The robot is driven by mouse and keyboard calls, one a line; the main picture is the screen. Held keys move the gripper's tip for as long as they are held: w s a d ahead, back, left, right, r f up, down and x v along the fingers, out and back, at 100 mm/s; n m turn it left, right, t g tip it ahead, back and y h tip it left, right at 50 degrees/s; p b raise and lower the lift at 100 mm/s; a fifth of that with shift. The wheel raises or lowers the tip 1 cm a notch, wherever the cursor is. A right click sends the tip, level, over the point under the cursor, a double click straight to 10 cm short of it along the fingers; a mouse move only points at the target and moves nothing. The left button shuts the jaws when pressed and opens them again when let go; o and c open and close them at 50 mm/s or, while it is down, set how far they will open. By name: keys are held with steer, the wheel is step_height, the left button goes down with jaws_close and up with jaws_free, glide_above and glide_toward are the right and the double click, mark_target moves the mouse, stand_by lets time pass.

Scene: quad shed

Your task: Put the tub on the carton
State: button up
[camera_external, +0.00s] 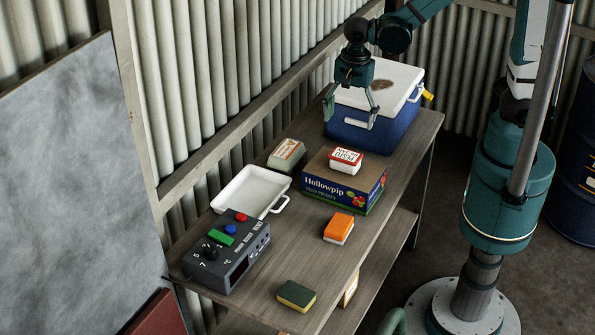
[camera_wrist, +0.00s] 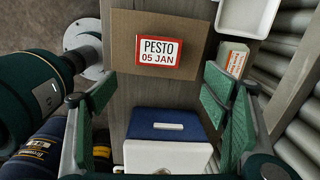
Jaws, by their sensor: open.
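A small white tub with a red-bordered label reading PESTO 05 JAN (camera_external: 345,161) sits upright on top of the carton (camera_external: 337,195), a brown box with a blue Hollowpip side. In the wrist view the tub (camera_wrist: 158,51) lies ahead of my fingers, with the carton's plain brown top (camera_wrist: 196,32) around it. My gripper (camera_external: 350,112) is open and empty. It hangs over the front of the cooler, behind the carton and apart from the tub. In the wrist view my gripper's fingers (camera_wrist: 160,95) are spread wide with nothing between them.
A blue cooler with a white lid (camera_external: 398,78) stands at the table's far end.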

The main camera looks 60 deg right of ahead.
steer(key=s+d+r+n+t, duration=0.3)
steer(key=d+r+n, duration=0.4)
steer(key=d, duration=0.3)
steer(key=s+d+r+n+t, duration=0.3)
steer(key=s+d+r+n, duration=0.3)
steer(key=d+n, duration=0.4)
steer(key=shift+d+r+t, duration=0.35)
steer(key=shift+d+t, duration=0.05)
steer(key=shift+d, duration=0.35)
